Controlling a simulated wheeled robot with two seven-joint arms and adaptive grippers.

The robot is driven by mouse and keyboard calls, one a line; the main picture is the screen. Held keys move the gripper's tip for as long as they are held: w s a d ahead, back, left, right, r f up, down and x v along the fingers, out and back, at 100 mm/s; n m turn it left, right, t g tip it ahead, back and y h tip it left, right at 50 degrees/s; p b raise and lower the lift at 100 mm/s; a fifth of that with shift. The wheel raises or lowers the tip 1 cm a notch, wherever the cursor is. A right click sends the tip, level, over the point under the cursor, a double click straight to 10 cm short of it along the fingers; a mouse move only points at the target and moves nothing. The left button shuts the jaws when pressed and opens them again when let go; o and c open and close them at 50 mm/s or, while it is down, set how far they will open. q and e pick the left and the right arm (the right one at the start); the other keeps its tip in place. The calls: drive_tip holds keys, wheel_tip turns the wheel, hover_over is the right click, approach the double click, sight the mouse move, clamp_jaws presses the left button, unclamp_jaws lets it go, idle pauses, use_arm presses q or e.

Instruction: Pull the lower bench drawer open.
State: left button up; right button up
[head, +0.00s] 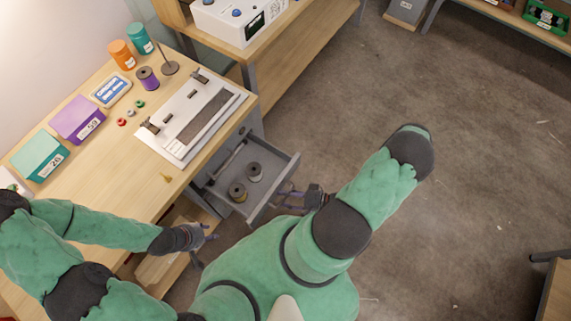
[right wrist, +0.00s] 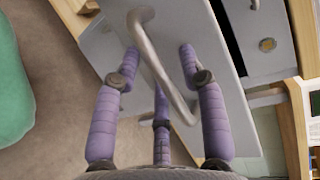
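A grey bench drawer (head: 272,200) stands pulled out from under the bench top in the head view, with two spools inside. I cannot tell whether it is the lower one. My right gripper (head: 288,195) is at its front. In the right wrist view, a bar handle (right wrist: 150,50) on a grey drawer front (right wrist: 105,45) runs diagonally between the spread purple fingers of this gripper (right wrist: 160,75). The fingers are apart and do not visibly clamp the bar. My left gripper (head: 208,240) is empty with fingers spread, left of the drawer near the bench's front edge.
The bench top (head: 110,160) holds a white loom-like frame (head: 190,115), a purple box (head: 77,119), a green box (head: 39,155), and several spools and cups. A second table (head: 300,60) with a white device (head: 240,18) stands behind.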

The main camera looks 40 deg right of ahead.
drive_tip(key=v, duration=1.2)
idle(0.6)
